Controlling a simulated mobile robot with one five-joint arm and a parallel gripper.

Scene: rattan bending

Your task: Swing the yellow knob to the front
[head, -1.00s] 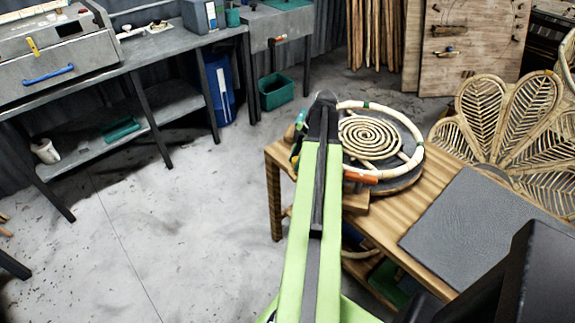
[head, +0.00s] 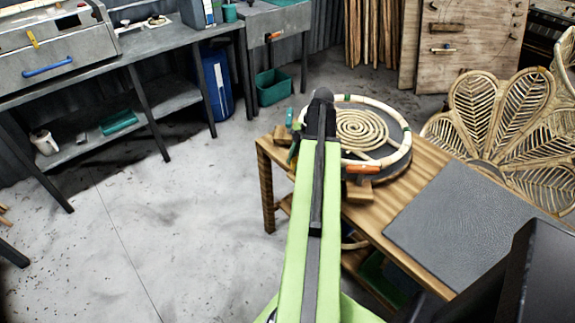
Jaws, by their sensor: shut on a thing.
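The round bending wheel (head: 397,172) lies at the table's far left end, with a pale ring, a rattan spiral and coloured knobs. Its orange knob (head: 363,169) is at the near side, and a teal knob (head: 289,117) is at the left. My green arm reaches over the wheel's left edge. My gripper (head: 296,149) is down there, mostly hidden behind the arm, with only a small part showing on its left. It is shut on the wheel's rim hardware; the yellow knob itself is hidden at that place.
A grey mat (head: 465,221) covers the nearer part of the wooden table (head: 408,197). A rattan chair back (head: 510,125) stands on the right. Grey workbenches (head: 165,58) line the back left. The floor left of the table is clear.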

